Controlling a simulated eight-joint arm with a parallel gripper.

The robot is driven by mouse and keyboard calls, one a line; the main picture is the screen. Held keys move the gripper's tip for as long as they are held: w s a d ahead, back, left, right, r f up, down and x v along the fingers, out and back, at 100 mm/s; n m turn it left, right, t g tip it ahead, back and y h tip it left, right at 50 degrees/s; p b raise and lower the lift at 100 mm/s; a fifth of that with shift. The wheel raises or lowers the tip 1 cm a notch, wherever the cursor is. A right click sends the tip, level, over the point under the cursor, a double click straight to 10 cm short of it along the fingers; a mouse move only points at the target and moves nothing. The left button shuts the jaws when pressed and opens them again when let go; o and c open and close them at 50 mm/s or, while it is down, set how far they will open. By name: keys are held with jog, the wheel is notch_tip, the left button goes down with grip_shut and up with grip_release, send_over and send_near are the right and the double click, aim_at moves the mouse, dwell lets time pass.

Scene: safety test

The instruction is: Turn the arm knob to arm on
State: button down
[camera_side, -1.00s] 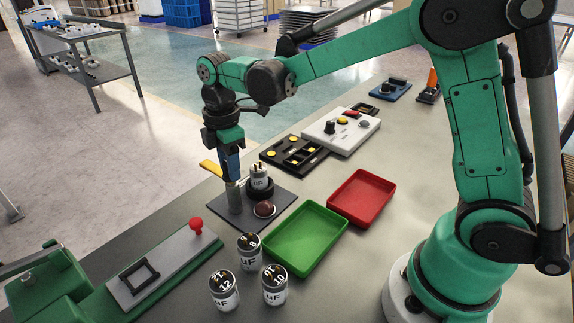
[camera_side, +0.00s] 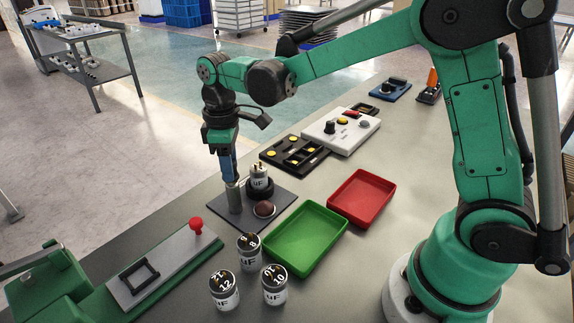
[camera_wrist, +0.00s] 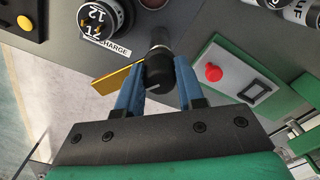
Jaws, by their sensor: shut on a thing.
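In the wrist view the black knob (camera_wrist: 158,70) lies between the two blue fingers of my gripper (camera_wrist: 160,88), which is shut on it. A yellow bar (camera_wrist: 117,78) sticks out to the left beside the knob. I cannot read an arm on mark.
A green tray (camera_side: 306,238) and a red tray (camera_side: 362,197) lie to the right. Several loose capacitors (camera_side: 223,291) stand in front. A green fixture with a red knob (camera_side: 196,225) is at front left. A white control panel (camera_side: 340,130) is behind.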

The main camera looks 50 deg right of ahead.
jog(key=m, duration=0.5)
jog(key=shift+m, duration=0.3)
jog(key=m, duration=0.5)
dwell(0.4)
jog(key=c, duration=0.5)
grip_release()
jog(key=shift+c, duration=0.2)
jog(key=shift+r, duration=2.85)
